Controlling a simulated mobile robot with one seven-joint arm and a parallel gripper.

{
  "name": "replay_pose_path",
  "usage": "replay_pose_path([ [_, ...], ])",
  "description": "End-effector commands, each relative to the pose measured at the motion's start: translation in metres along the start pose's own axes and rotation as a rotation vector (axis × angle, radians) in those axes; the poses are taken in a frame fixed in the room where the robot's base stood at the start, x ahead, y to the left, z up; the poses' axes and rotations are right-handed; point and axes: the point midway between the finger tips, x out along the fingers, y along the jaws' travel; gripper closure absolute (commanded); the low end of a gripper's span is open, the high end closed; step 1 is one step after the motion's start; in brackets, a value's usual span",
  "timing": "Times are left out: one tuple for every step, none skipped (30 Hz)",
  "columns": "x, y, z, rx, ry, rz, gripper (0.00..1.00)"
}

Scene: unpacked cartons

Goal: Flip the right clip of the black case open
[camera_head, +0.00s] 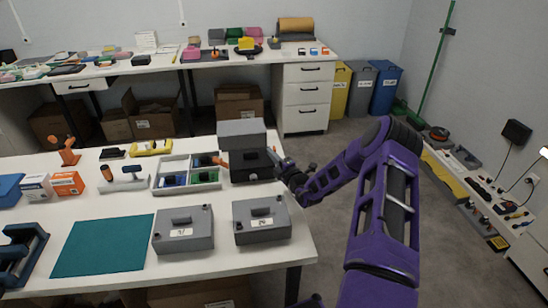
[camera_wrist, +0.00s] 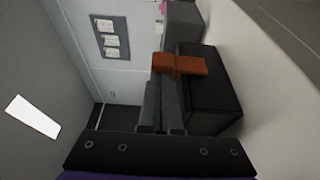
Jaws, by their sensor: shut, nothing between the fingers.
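The black case (camera_head: 250,168) stands near the back right of the white table, with a grey case behind it. In the wrist view the black case (camera_wrist: 212,95) is on the right, rotated on its side. An orange clip (camera_wrist: 185,65) sits on its edge and sticks out to the left. My gripper (camera_head: 274,154) is at the right side of the case in the head view. In the wrist view my gripper (camera_wrist: 161,84) is shut and empty, its fingertips right by the clip's protruding end. I cannot tell whether they touch. The arm hides the clip in the head view.
The grey case (camera_head: 240,132) is close behind. A grey divided tray (camera_head: 168,165) with tools stands left of the black case. Two grey cases, one in front (camera_head: 262,220) and one front left (camera_head: 183,229), stand nearer. The floor right of the table is free.

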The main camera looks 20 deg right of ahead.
Motion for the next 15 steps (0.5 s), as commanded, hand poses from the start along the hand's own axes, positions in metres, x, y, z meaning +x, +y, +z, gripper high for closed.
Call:
replay_pose_path([
  [-0.0002,-0.0001,0.0001,0.0,0.0,0.0,1.0],
  [-0.0002,-0.0001,0.0001,0.0,0.0,0.0,1.0],
  [-0.0003,-0.0001,0.0002,0.0,0.0,0.0,1.0],
  [-0.0003,-0.0001,0.0002,0.0,0.0,0.0,1.0],
  [-0.0003,-0.0001,0.0003,0.0,0.0,0.0,1.0],
  [-0.0004,-0.0002,0.0005,0.002,-0.001,0.001,1.0],
  [-0.0005,-0.0002,0.0006,0.004,-0.001,0.001,1.0],
  [-0.0006,-0.0003,0.0009,0.007,-0.001,0.002,1.0],
  [-0.0009,-0.0005,0.0015,0.012,-0.002,0.004,1.0],
  [-0.0011,-0.0007,0.002,0.018,-0.002,0.006,1.0],
  [-0.0013,-0.0009,0.0026,0.026,-0.003,0.008,1.0],
  [-0.0016,-0.0009,0.0032,0.036,-0.003,0.012,1.0],
  [-0.0016,-0.0007,0.0033,0.042,-0.002,0.014,1.0],
  [-0.0016,-0.0005,0.0034,0.048,-0.002,0.016,1.0],
  [-0.0015,0.0,0.0033,0.053,-0.001,0.018,1.0],
])
